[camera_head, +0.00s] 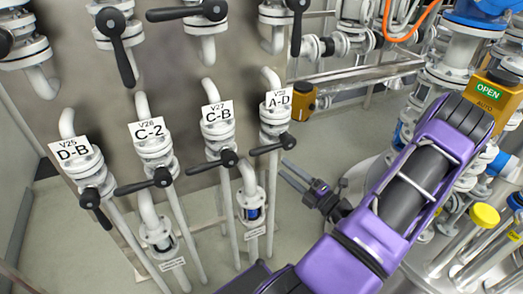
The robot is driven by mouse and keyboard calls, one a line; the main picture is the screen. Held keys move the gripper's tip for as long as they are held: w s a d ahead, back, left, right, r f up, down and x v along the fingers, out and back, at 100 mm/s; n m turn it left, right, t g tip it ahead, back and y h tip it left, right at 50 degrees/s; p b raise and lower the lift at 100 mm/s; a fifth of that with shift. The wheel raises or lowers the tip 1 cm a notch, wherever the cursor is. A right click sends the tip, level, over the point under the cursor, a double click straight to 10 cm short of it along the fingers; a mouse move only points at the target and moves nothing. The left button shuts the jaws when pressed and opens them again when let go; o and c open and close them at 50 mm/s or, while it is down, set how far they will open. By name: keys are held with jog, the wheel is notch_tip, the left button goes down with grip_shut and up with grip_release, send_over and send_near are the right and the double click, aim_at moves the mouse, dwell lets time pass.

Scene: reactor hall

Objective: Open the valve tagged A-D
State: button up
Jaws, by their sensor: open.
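The valve tagged A-D (277,125) is at the right end of a row of white flanged valves. Its tag (279,99) is a white plate reading A-D. Its black lever handle (272,145) lies roughly level across the pipe, with its free end to the left. My gripper (295,176) is open, with its fingers pointing up and left. In the picture it is just below and right of the A-D handle, apart from it. My purple arm reaches in from the lower right.
Valves tagged C-B (219,145), C-2 (153,155) and D-B (84,165) stand to the left with black levers. Several more valves with black levers hang above. A yellow box marked OPEN (490,95) and yellow-capped pipes (484,216) are at the right.

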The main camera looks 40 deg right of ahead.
aim_at(262, 151)
jog(key=x, duration=1)
jog(key=shift+w, duration=0.3)
grip_shut()
dwell(0.9)
